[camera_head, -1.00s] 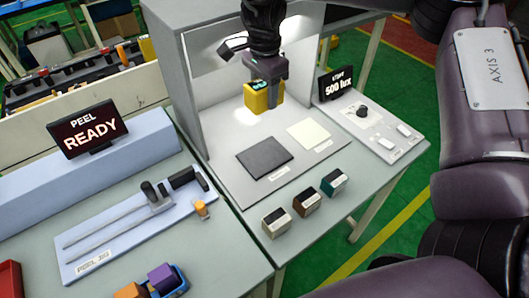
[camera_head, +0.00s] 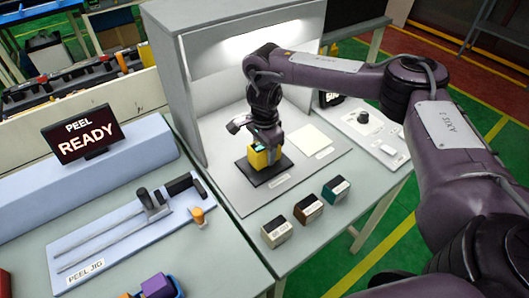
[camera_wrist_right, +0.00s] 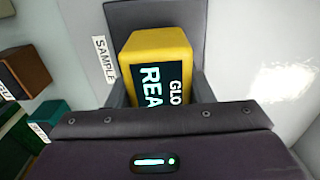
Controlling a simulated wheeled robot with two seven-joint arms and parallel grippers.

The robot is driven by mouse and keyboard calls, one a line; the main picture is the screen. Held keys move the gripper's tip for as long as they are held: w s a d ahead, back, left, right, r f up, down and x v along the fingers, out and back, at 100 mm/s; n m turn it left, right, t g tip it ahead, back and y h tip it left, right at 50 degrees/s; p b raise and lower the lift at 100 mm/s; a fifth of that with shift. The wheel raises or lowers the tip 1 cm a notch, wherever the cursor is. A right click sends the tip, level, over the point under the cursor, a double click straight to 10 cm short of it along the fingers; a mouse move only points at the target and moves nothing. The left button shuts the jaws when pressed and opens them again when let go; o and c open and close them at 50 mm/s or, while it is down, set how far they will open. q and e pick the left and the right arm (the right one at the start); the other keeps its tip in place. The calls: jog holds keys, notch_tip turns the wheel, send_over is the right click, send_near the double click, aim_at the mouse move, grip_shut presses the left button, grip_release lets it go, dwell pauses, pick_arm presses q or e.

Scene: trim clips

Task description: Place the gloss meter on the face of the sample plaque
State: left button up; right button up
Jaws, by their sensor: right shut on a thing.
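The gloss meter (camera_head: 258,159) is a yellow block with a dark lit screen. It also shows in the right wrist view (camera_wrist_right: 158,48), between the two fingers. My right gripper (camera_head: 266,147) is shut on it from above. The sample plaque (camera_head: 277,174) is a flat dark plate on the floor of the light booth; in the right wrist view its dark face (camera_wrist_right: 150,14) shows behind the meter, beside a SAMPLE label. The meter is over the plaque and hides part of it. I cannot tell whether its underside touches the plaque. My left gripper is not in view.
A pale cream plate (camera_head: 310,138) lies right of the plaque. White (camera_head: 277,232), brown (camera_head: 308,209) and green (camera_head: 336,189) blocks stand along the booth's front. The booth wall (camera_head: 180,85) rises at left. A peel jig (camera_head: 125,240) lies on the left bench.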

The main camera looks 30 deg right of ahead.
jog(key=shift+w+f, duration=0.1)
jog(key=shift+f, duration=0.45)
jog(key=shift+f, duration=0.1)
jog(key=o, duration=1.1)
notch_tip(320, 180, up, 12)
jog(key=shift+r+p, duration=0.2)
jog(key=shift+p, duration=0.45)
